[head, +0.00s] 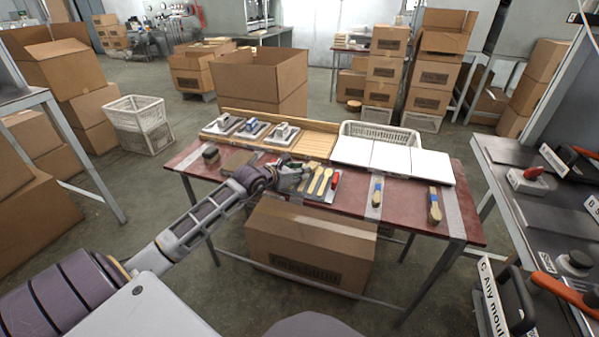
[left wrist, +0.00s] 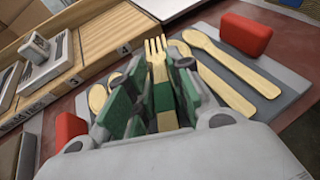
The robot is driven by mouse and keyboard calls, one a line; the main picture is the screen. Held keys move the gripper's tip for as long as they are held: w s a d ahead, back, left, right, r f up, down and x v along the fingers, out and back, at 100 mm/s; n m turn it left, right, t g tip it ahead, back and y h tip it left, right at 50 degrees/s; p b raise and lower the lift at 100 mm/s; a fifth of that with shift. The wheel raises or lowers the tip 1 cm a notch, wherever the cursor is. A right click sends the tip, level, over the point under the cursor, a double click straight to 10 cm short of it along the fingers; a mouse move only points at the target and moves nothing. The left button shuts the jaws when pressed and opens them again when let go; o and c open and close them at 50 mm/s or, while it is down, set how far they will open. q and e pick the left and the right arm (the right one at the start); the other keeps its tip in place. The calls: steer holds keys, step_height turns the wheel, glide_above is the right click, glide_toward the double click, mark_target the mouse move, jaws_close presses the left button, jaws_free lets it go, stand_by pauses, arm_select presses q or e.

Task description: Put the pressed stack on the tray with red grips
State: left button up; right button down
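The tray with red grips (left wrist: 290,98) is a grey tray at the front middle of the red table. In the left wrist view, one red grip (left wrist: 245,34) is at its far right and another (left wrist: 70,130) is at the left. Pale wooden spoons (left wrist: 240,65) lie on it, and they also show in the head view (head: 318,181). My left gripper (left wrist: 157,72), with green finger pads, is over this tray. A wooden fork stack with a green band (left wrist: 163,97) sits between its fingers, which appear closed on it. Its lower end is partly hidden. My right gripper is out of view.
A wooden rack (head: 316,146) with small presses stands behind the tray. White boards (head: 383,157) and a white basket (head: 375,133) are at the back right. Banded wooden stacks (head: 376,193) (head: 435,207) lie on grey strips at right. A dark block (head: 210,154) is at left.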

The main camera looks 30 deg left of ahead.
arm_select(q)
steer(key=shift+o, duration=0.8)
steer(key=shift+r, duration=0.15)
